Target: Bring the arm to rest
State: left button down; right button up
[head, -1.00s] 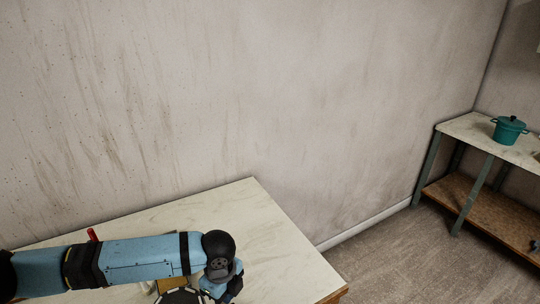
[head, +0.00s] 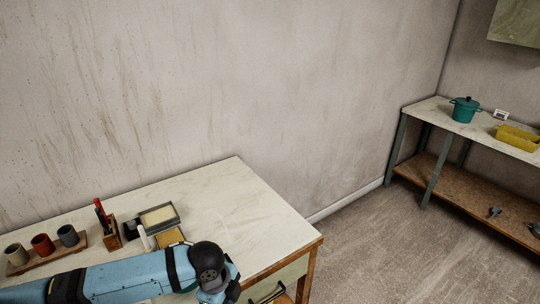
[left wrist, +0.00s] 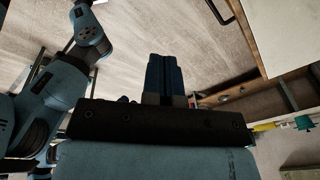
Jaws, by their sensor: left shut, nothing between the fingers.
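My left arm reaches in from the lower left of the head view, in front of and over the table (head: 232,200). Its black elbow joint shows near the table's front edge, and its forearm drops out of the bottom of the picture. My left gripper (left wrist: 164,75) shows in the left wrist view. Its two blue fingers are together with nothing between them, over open floor beside the table. The head view does not show the left gripper. My right gripper is in neither view.
On the table stand several cups (head: 42,245), a red-handled thing in a wooden block (head: 112,234) and a tray (head: 159,217). A shelf (head: 428,103) at right holds a teal pot (head: 465,109) and a yellow container (head: 517,137). The floor (head: 385,240) between is clear.

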pick_arm(q)
jog(key=s+d+f+n+t+h, duration=0.2)
jog(key=s+d+n+t+h, duration=0.2)
jog(key=d+n+h, duration=0.35)
jog(key=s+a+f+n+t+y+p, duration=0.1)
jog(key=s+a+f+n+t+y, duration=0.2)
jog(key=s+a+n, duration=0.2)
jog(key=s+a+f+n+t+y, duration=0.3)
jog(key=s+a+n, duration=0.3)
jog(key=a, duration=0.6)
jog(key=shift+f+n+p, duration=0.35)
jog(key=shift+f+n, duration=0.1)
jog(key=shift+f, duration=0.3)
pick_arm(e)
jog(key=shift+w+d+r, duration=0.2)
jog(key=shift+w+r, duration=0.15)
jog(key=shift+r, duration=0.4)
